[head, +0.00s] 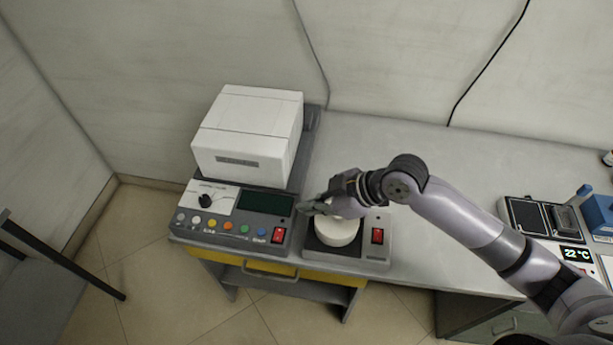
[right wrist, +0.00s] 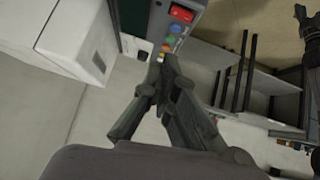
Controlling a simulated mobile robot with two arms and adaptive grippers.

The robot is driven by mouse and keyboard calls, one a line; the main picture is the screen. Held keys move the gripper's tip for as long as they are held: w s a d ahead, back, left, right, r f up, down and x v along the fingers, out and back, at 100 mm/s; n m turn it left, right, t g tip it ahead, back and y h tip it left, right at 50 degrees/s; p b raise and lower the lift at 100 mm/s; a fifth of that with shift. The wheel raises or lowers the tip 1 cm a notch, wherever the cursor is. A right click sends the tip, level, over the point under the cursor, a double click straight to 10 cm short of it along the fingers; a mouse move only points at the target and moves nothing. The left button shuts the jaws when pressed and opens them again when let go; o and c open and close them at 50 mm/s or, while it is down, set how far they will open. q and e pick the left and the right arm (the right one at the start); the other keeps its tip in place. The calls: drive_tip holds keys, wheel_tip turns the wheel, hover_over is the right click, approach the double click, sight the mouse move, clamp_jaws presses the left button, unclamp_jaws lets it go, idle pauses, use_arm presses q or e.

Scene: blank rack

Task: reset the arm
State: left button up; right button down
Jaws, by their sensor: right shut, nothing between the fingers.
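My right arm (head: 455,215) reaches in from the right in the head view. Its gripper (head: 308,208) is over the bench, beside the front right corner of a control panel (head: 222,212) and above a round white device (head: 337,232). In the right wrist view the gripper (right wrist: 168,62) is shut, with its fingertips together and nothing between them. Behind the tips, the panel's coloured buttons and red switch (right wrist: 182,14) show.
A white box-shaped instrument (head: 248,135) stands behind the panel. A device with a 22 °C display (head: 577,254) and a blue block (head: 598,213) are at the right. The bench top (head: 400,150) is clear at the back middle. A dark-legged table (head: 60,255) stands at the far left.

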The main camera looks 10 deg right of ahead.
drive_tip(key=s+f+m+h, duration=0.2)
drive_tip(key=s+f+m, duration=0.2)
drive_tip(key=s, duration=0.3)
drive_tip(key=s+d+f+m+h, duration=0.4)
drive_tip(key=s+d+m+h, duration=0.2)
drive_tip(key=s+d+m, duration=0.5)
wheel_tip(320, 180, down, 29)
drive_tip(key=s+d+n+g+b, duration=0.2)
drive_tip(key=s+d+b, duration=0.1)
drive_tip(key=s+d+f+b, duration=0.2)
drive_tip(key=s+f, duration=1.4)
drive_tip(key=f, duration=0.2)
drive_tip(key=shift+s+d+f+n+g, duration=0.2)
drive_tip(key=shift+d+n+g, duration=0.1)
drive_tip(key=shift+g, duration=0.1)
